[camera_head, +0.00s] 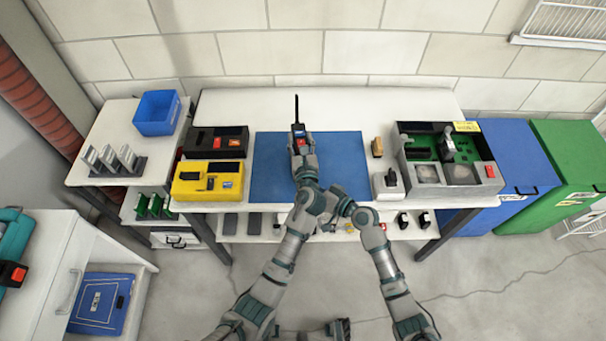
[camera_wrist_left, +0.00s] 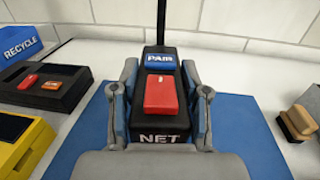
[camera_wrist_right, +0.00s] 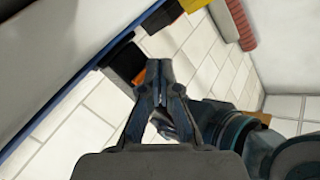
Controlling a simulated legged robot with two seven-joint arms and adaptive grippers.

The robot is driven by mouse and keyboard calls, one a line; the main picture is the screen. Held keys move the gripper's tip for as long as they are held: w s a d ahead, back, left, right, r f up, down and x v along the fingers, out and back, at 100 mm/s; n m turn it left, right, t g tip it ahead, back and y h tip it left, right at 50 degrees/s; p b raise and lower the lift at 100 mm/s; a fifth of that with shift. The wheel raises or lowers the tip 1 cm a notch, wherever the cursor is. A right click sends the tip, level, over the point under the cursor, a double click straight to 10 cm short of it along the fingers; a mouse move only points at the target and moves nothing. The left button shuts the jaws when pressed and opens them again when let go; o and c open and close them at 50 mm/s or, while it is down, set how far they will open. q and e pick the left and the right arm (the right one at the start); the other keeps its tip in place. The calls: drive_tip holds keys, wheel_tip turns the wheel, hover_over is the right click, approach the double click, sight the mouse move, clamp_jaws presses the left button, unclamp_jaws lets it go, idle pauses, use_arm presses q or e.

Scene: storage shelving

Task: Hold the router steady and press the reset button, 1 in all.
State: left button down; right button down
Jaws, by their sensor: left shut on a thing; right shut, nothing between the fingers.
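The router is a black box with a tall antenna (camera_head: 296,108), above the blue mat (camera_head: 265,180); I cannot tell whether it touches the mat. In the left wrist view, the router (camera_wrist_left: 160,137) has a blue PAIR panel (camera_wrist_left: 160,60), a raised red button (camera_wrist_left: 160,94) and a NET label. My left gripper (camera_head: 301,147) is shut on the router's sides, its fingers on both flanks in the left wrist view. My right gripper (camera_wrist_right: 160,66) is shut and empty; in the head view it is close to my left wrist, partly hidden by the arms.
A yellow box (camera_head: 190,186) and a black tray (camera_head: 205,134) stand left of the mat. A grey device (camera_head: 387,190) and a large grey case (camera_head: 463,180) stand to its right. A blue RECYCLE bin (camera_head: 157,115) is farther left. My two arms are close together.

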drive_tip(key=shift+w, duration=0.15)
drive_tip(key=shift+w+a, duration=0.1)
drive_tip(key=shift+w, duration=0.15)
drive_tip(key=shift+w+r, duration=0.1)
drive_tip(key=shift+w, duration=0.3)
idle(0.8)
drive_tip(key=shift+s, duration=0.85)
drive_tip(key=shift+s+d, duration=0.2)
drive_tip(key=shift+s, duration=1.05)
drive_tip(key=shift+s+d, duration=0.15)
drive_tip(key=shift+s, duration=1.1)
use_arm(q)
drive_tip(key=shift+c, duration=2.4)
unclamp_jaws()
